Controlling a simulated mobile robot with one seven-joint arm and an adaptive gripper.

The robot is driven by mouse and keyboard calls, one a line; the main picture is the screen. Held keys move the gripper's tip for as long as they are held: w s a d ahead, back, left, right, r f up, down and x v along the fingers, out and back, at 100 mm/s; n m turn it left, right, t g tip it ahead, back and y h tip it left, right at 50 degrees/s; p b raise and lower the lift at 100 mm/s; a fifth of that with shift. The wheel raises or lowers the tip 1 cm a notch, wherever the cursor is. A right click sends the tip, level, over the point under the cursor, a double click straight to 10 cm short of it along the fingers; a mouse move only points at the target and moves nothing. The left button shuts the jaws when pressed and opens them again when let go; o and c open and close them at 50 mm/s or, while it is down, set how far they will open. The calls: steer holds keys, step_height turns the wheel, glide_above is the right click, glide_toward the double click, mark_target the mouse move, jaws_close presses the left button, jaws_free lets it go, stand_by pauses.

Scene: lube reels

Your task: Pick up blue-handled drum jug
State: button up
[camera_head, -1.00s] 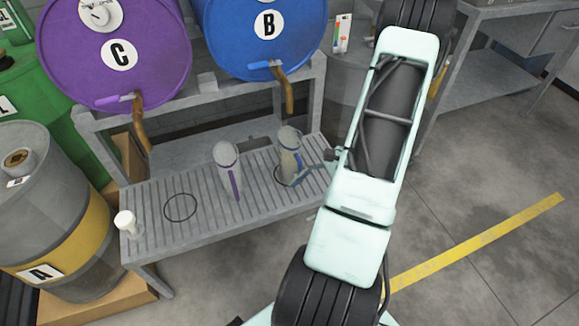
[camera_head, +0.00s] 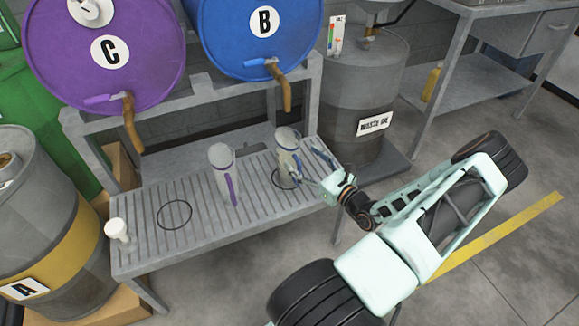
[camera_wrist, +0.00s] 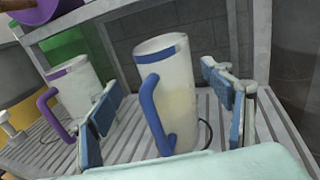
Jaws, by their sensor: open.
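The blue-handled drum jug (camera_head: 287,153) stands upright on the slatted bench (camera_head: 190,190), below the spigot of drum B. In the wrist view the jug (camera_wrist: 180,95) is tall and translucent white, with a blue rim band and its blue handle (camera_wrist: 152,110) facing me. My gripper (camera_wrist: 170,118) is open, with one blue-padded finger on each side of the jug in that view. I see no contact. In the head view my gripper (camera_head: 312,168) is at the jug's right.
A purple-handled jug (camera_head: 222,172) stands to the left on the bench; it also shows in the wrist view (camera_wrist: 75,90). A small white container (camera_head: 118,230) is at the bench's left end. Drums C (camera_head: 105,50) and B (camera_head: 258,35) sit behind, with spigots overhanging. A waste oil drum (camera_head: 370,90) stands right.

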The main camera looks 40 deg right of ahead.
steer(key=shift+w+a, duration=0.1)
steer(key=shift+w, duration=1.15)
steer(key=w, duration=0.1)
steer(key=w+b, duration=0.1)
steer(key=w, duration=0.1)
steer(key=w+b, duration=0.1)
steer(key=w, duration=0.1)
steer(key=shift+d+f, duration=0.2)
steer(key=shift+f, duration=0.1)
steer(key=shift+w, duration=0.25)
steer(key=shift+r, duration=0.15)
jaws_close()
